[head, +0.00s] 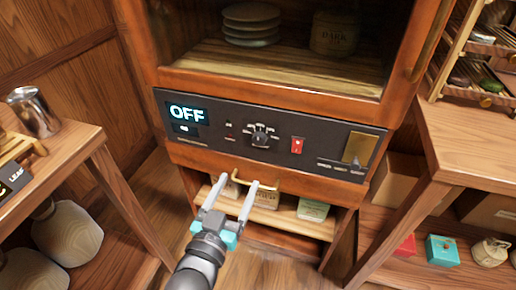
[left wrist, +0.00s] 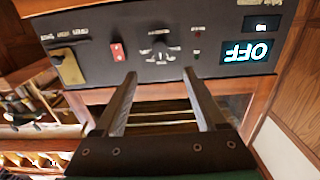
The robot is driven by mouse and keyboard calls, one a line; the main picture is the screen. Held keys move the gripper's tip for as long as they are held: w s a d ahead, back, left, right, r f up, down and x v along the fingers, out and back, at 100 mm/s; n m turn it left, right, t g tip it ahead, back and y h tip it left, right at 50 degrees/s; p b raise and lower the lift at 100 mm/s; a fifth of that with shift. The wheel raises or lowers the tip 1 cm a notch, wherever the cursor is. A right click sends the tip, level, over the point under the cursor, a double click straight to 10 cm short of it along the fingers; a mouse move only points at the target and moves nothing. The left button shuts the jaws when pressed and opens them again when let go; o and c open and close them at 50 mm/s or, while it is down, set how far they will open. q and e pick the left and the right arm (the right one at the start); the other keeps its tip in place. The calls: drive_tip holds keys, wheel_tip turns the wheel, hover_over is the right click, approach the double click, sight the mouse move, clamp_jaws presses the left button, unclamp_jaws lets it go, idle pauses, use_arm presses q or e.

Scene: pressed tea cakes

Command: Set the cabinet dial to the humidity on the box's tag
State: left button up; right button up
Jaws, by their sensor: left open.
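The cabinet dial (head: 261,135) is a black knob with pale marks around it on the dark control panel (head: 215,125). It also shows upside down in the left wrist view (left wrist: 160,47). The display (head: 187,114) reads OFF. My left gripper (head: 238,182) is open and empty, just below and in front of the panel. Its fingers (left wrist: 159,74) point toward the dial, apart from it. Labelled boxes, one of them pale green (head: 313,209), stand on the shelf under the panel. No humidity figure on a tag is readable. My right gripper is out of view.
A red rocker switch (head: 297,145) and a brass plate (head: 358,147) sit right of the dial. Wooden shelves stand on both sides, with a metal cup (head: 33,112) at left and a teal box (head: 442,250) at right.

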sight(258, 142)
use_arm(q)
drive_tip(key=b+x, duration=0.4)
drive_tip(key=x, duration=0.7)
drive_tip(key=shift+w+d+f, duration=0.15)
drive_tip(key=shift+w, duration=0.05)
drive_tip(key=shift+b+x, duration=0.35)
drive_tip(key=shift+x, duration=0.6)
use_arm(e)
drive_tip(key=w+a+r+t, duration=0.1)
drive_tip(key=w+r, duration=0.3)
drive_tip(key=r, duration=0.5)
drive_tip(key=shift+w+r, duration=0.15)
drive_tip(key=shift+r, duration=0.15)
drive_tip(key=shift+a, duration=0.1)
use_arm(q)
clamp_jaws()
